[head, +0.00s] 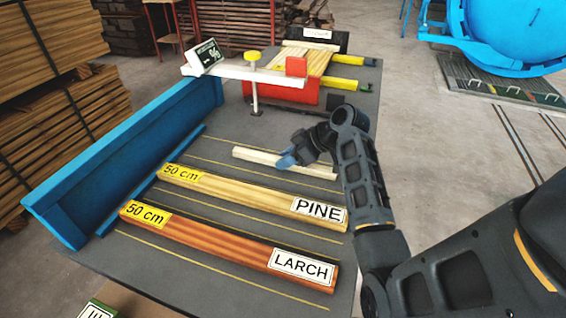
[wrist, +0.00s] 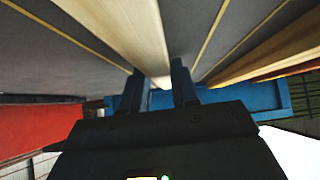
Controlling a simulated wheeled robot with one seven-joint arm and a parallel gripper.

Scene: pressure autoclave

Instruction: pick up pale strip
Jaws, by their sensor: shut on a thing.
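The pale strip (head: 254,155) is a thin, light wooden bar lying across the grey table, beyond the pine board. My gripper (head: 293,157) is at the middle of the strip. In the wrist view the strip (wrist: 138,32) runs down between the two blue fingers of my gripper (wrist: 160,85), which are shut on it. I cannot tell whether the strip is lifted off the table. Part of it is hidden behind the gripper in the head view.
The pine board (head: 250,195) and larch board (head: 225,243) lie nearer on the table (head: 200,275). A blue fence (head: 135,150) stands along the left. A red clamp fixture (head: 285,90) with a white beam (head: 240,73) stands beyond the strip. A blue autoclave (head: 510,35) is at the far right.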

